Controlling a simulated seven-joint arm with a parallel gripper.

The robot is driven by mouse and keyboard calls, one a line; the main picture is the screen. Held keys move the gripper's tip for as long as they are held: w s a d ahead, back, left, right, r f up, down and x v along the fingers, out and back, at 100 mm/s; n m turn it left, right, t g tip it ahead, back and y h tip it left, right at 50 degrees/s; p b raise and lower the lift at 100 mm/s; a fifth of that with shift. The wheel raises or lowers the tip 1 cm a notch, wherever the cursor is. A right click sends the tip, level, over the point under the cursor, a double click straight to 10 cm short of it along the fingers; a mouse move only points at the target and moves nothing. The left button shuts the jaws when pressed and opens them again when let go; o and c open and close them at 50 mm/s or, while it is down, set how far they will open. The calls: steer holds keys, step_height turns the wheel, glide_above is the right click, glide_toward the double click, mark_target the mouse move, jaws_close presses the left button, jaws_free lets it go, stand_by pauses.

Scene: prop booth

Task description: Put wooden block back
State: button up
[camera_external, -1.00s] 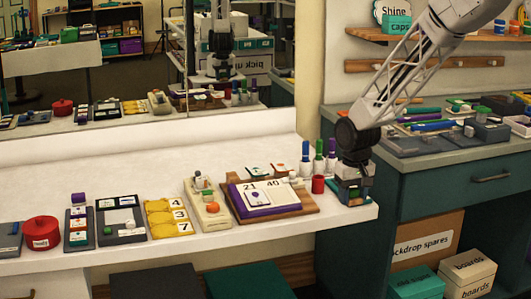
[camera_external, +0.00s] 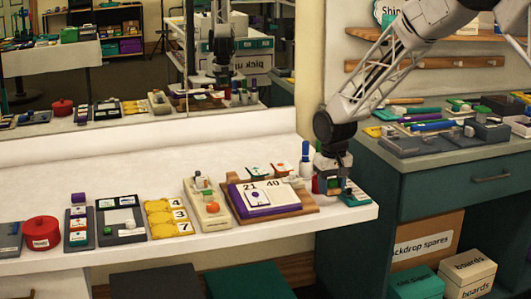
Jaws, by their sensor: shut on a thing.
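My gripper (camera_external: 329,187) is low over the right end of the white counter (camera_external: 232,231). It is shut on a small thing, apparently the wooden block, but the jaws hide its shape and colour. A small teal item (camera_external: 354,194) lies on the counter just right of my gripper. A wooden tray (camera_external: 296,211) with a purple-edged number board (camera_external: 258,211) is to the left of my gripper. I cannot tell whether the held thing touches the counter.
A beige device (camera_external: 208,205), yellow number cards (camera_external: 168,218) and a red round tin (camera_external: 42,232) stand farther left. The counter's front strip is clear.

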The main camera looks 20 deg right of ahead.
mark_target(330, 205)
steer(key=shift+f, duration=1.75)
steer(key=shift+f, duration=0.15)
steer(key=o, duration=0.6)
steer(key=shift+c, duration=0.2)
step_height(330, 205, up, 12)
steer(key=shift+r, duration=0.2)
